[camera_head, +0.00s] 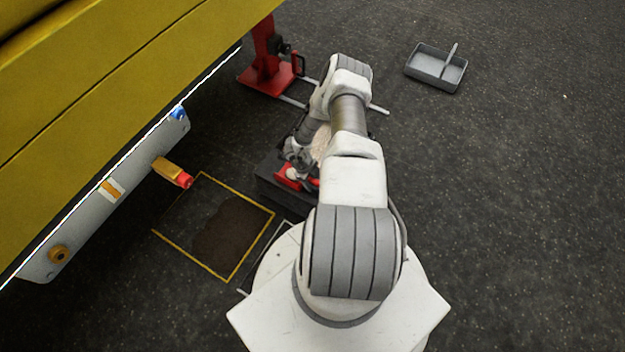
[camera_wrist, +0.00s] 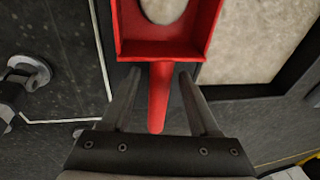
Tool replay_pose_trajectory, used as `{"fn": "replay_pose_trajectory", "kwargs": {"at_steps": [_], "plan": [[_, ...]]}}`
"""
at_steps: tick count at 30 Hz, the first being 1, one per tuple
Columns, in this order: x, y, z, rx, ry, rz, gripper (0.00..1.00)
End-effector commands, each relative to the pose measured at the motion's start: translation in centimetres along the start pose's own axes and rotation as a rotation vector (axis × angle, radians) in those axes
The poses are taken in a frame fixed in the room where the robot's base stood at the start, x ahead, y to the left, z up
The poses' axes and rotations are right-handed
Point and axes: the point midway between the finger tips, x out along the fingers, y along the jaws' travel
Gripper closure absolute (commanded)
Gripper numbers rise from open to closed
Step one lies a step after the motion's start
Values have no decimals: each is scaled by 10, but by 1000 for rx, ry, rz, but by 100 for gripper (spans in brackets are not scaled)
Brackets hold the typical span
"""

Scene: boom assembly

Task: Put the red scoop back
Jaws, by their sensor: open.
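The red scoop (camera_wrist: 165,48) is at the top middle of the wrist view, its open pan facing the camera and its handle (camera_wrist: 158,110) pointing toward my gripper. A pale rounded shape shows inside the pan; I cannot tell what it is. My gripper (camera_wrist: 159,74) is open, with one finger on each side of the handle and gaps visible between. In the head view the scoop (camera_head: 287,180) is a small red patch beneath my wrist, partly hidden by my arm, by a dark box (camera_head: 268,184).
A pale, grainy surface (camera_wrist: 262,45) in a dark frame lies right of the scoop. A yellow-outlined square with dark soil (camera_head: 232,235) is on the floor at left. A yellow machine body (camera_head: 110,70) overhangs the left. A red stand (camera_head: 268,75) and grey tray (camera_head: 436,68) stand farther back. Right floor is clear.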

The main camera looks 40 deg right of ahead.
Motion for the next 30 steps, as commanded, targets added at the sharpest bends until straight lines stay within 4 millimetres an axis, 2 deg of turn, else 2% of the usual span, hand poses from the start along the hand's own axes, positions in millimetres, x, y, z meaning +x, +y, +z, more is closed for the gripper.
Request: {"fn": "replay_pose_trajectory", "kwargs": {"at_steps": [1, 6, 12, 20, 23, 26, 30], "plan": [[-13, -2, 1, -2, -2, -2, 39], [-51, -2, 1, -3, -2, -3, 39], [-91, -2, 0, -2, -1, -2, 39], [-117, -2, 2, -6, -6, -4, 39], [-132, -13, 13, -45, -38, -26, 39], [-163, -32, 36, -134, -107, -71, 39], [-230, -59, 78, -322, -233, -156, 39]]}}
